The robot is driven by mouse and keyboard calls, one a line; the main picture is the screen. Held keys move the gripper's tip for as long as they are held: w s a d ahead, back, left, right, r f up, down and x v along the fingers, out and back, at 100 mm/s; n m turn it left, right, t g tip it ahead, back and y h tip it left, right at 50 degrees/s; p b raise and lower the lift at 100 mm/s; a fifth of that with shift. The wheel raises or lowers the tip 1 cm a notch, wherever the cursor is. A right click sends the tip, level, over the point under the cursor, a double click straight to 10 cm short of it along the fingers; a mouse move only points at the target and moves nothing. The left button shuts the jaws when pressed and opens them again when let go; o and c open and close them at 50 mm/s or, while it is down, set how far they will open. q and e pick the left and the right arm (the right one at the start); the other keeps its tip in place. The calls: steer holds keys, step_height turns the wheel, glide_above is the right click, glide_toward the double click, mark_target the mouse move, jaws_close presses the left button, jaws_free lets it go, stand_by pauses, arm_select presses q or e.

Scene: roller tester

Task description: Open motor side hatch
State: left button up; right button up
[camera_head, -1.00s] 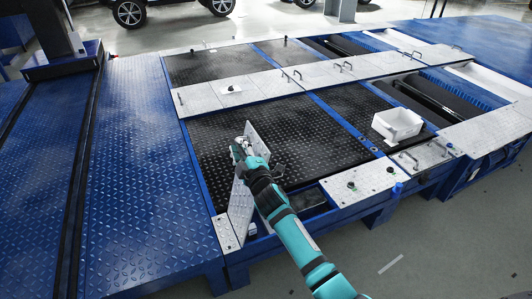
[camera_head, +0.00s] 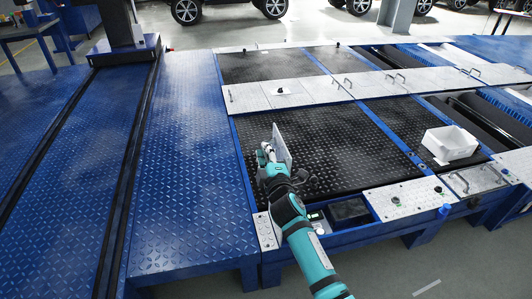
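The motor side hatch (camera_head: 283,146) is a silver tread-plate panel raised up off the frame, seen nearly edge-on. Its lower part is hidden behind my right arm. An open bay (camera_head: 346,211) with dark parts inside shows in the near edge of the blue frame, right of my arm. My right gripper (camera_head: 264,154) is at the left face of the raised hatch, by its upper part. It appears to touch the hatch, but its fingers are too small to tell whether they are shut on anything. My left gripper is not in view.
A white bin (camera_head: 450,144) stands on the tester at the right. A silver plate with knobs (camera_head: 407,197) lies right of the bay, and a small silver panel (camera_head: 266,231) lies left of it.

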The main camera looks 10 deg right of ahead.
steer(key=o, duration=0.4)
steer(key=shift+d+f, duration=0.1)
steer(key=shift+f, duration=0.3)
steer(key=shift+r, duration=0.2)
steer(key=shift+s, duration=0.2)
steer(key=s+d, duration=0.1)
steer(key=s, duration=1)
steer(key=shift+s, duration=0.35)
